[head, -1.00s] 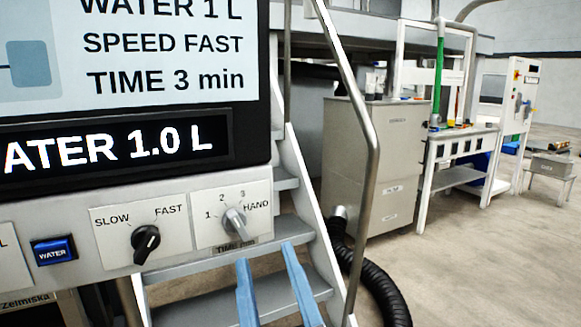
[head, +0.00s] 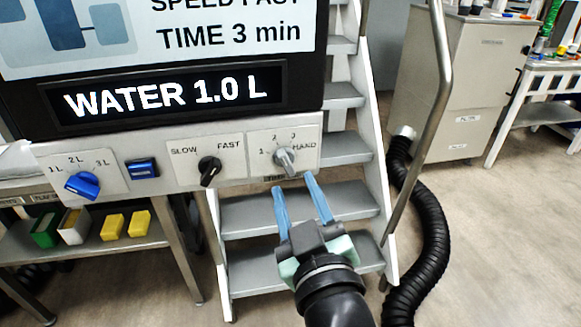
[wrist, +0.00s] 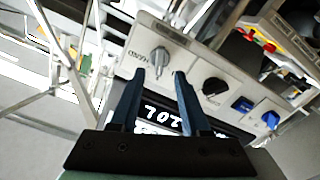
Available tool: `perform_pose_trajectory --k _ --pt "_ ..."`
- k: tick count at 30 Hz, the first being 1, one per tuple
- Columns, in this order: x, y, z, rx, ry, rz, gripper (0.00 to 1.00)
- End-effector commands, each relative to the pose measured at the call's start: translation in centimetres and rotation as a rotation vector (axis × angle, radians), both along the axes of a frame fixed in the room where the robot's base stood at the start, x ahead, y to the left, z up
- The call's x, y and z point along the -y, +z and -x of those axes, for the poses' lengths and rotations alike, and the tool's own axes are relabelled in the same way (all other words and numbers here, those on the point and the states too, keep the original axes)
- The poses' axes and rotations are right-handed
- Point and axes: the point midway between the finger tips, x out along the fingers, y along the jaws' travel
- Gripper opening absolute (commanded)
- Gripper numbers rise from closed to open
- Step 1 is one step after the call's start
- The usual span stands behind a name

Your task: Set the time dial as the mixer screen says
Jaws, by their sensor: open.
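The mixer screen (head: 230,35) reads TIME 3 min, with SPEED FAST partly cut off above it. The time dial (head: 285,160) is a grey knob on a white plate marked 1, 2, 3 and HAND. Its bar leans from upper left to lower right; I cannot tell for certain which mark it points at. My gripper (head: 293,181) is open and empty, its blue fingers reaching up just below and in front of the dial. In the wrist view the dial (wrist: 159,58) stands just beyond the gap between the fingertips (wrist: 160,72), apart from them.
Left of the time dial are the black speed dial (head: 209,170), a blue button (head: 142,169) and the blue water dial (head: 82,185). The lower display (head: 165,97) reads WATER 1.0 L. Metal steps (head: 300,208) with a handrail (head: 431,100) stand behind and right of my gripper.

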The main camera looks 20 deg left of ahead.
Motion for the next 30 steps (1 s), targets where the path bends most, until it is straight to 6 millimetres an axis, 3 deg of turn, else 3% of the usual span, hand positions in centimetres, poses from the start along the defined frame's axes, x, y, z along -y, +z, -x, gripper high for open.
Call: perform_pose_trajectory --k 3,9,20,28,30 --pt "-1.3 0.1 -1.8 0.0 0.004 -0.001 0.46" --pt "-2.5 0.1 -3.7 0.0 0.0 -0.001 0.46" --pt "-2.7 0.0 -4.1 0.0 -0.001 -0.001 0.46" --pt "-2.7 0.0 -4.1 0.0 -0.001 -0.001 0.0" --pt "-2.7 0.0 -4.0 0.0 -0.001 -0.001 0.0"
